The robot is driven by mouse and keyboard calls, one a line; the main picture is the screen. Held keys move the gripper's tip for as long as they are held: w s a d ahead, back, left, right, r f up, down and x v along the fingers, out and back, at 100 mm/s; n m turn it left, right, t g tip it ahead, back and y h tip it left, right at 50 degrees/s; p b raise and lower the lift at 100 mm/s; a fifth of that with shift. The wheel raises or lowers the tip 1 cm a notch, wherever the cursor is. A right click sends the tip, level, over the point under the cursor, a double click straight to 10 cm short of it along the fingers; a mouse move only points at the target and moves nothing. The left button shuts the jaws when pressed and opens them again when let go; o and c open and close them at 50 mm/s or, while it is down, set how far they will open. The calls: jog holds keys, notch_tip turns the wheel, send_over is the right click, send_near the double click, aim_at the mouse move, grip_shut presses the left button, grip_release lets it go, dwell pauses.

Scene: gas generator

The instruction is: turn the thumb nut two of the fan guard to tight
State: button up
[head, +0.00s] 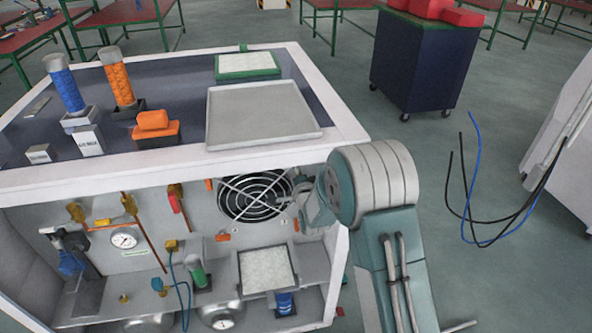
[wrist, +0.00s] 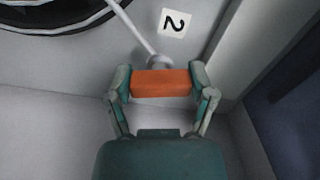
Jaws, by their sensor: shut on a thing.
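The round black fan guard (head: 255,196) sits on the upright panel under the worktop; its edge shows at the top left of the wrist view (wrist: 60,20). Thumb nut two (wrist: 161,83) is an orange bar at the end of a grey guard arm (wrist: 137,32), below a white label with a "2" (wrist: 173,23). My gripper (wrist: 161,80) is shut on the orange nut, one finger at each end of it. The nut lies level across the wrist view. In the head view my arm covers the nut and most of my gripper (head: 300,212).
Other orange nuts (head: 222,238) sit around the guard. A white side wall (wrist: 225,50) stands close to the right of my gripper. Below are a pale filter tray (head: 266,270), a gauge (head: 124,239) and pipes. A grey tray (head: 262,115) lies on top.

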jog(key=shift+d+f+m, duration=0.1)
jog(key=shift+m, duration=1.4)
jog(key=o, duration=1.1)
jog(key=shift+w+d, duration=0.1)
jog(key=shift+s, duration=0.4)
jog(key=s, duration=0.3)
jog(key=s+d, duration=0.1)
jog(key=s, duration=0.3)
jog(key=s+d, duration=0.1)
jog(key=s, duration=0.3)
jog(key=shift+d, duration=0.1)
